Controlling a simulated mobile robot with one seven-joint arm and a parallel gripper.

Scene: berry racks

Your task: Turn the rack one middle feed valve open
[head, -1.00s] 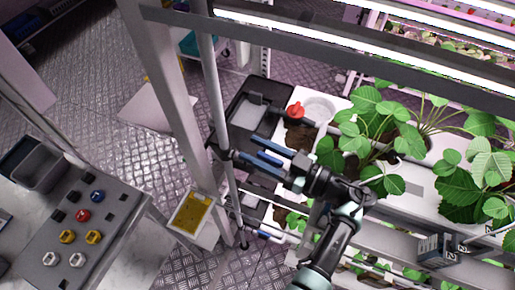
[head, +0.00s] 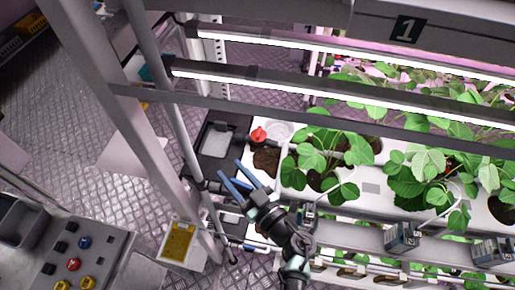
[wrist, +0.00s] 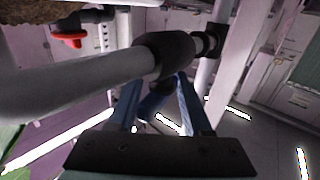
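A red valve handle (head: 258,135) sits at the left end of the rack marked 1, beside dark soil and a white cup. It also shows at the upper left of the wrist view (wrist: 68,40), apart from my fingers. I cannot tell whether it is the middle feed valve. My gripper (head: 231,169) has its blue fingers spread, below and left of the red handle. In the wrist view, a grey pipe with a dark coupling (wrist: 164,55) crosses in front of the fingers (wrist: 162,100). A dark bluish piece (wrist: 154,100) shows between them; whether they touch it is unclear.
Rack one's sign (head: 405,29) is at the upper right. Light bars (head: 300,92) and a grey rail cross above the strawberry plants (head: 325,150). A grey upright post (head: 170,110) stands left of my gripper. A button panel (head: 85,260) is at the lower left.

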